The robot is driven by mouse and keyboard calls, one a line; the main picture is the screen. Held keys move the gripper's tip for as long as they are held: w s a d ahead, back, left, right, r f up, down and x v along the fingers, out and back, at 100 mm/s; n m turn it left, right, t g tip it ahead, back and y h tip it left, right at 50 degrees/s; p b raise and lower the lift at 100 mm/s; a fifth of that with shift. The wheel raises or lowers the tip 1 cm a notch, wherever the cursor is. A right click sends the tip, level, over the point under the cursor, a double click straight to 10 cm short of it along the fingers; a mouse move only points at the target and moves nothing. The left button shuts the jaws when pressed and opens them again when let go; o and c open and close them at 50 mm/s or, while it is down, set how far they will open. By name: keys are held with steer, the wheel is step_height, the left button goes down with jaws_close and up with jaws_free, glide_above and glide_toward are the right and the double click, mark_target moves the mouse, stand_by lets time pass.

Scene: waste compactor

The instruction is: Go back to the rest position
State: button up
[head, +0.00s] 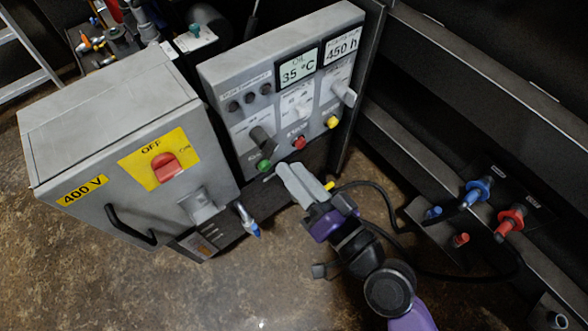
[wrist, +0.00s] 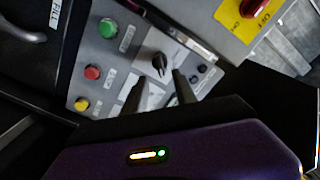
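My gripper (head: 289,169) is in front of the lower edge of the grey control panel (head: 225,75), just right of the green button (head: 264,165) and below the red button (head: 299,142). The arm reaches in from the lower right. In the wrist view my gripper (wrist: 161,82) shows two dark fingers a little apart, pointing at the panel, with nothing seen between them. I cannot tell whether a fingertip touches the panel.
Left of the panel stands a grey 400 V cabinet (head: 105,95) with a red switch (head: 164,167) at OFF and a black handle (head: 128,228). To the right, blue (head: 478,190) and red (head: 511,223) hose couplings sit on dark rails. Floor is free at lower left.

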stand_by(0.3)
steer(key=s+d+r+n+t+h, duration=0.1)
steer(key=s+d+n+t+h, duration=0.1)
steer(key=s+d+h, duration=0.55)
steer(key=s+d+g+h, duration=0.1)
steer(key=s+d, duration=0.4)
steer(key=s, duration=0.4)
steer(key=s+d+g+h, duration=0.1)
steer(key=s+d+h, duration=0.1)
steer(key=s+d, duration=0.5)
step_height(320, 180, up, 21)
steer(key=s+a+p, duration=0.1)
steer(key=p, duration=2.1)
steer(key=shift+s+a+r, duration=0.2)
steer(key=shift+s+a, duration=0.15)
steer(key=shift+y, duration=0.25)
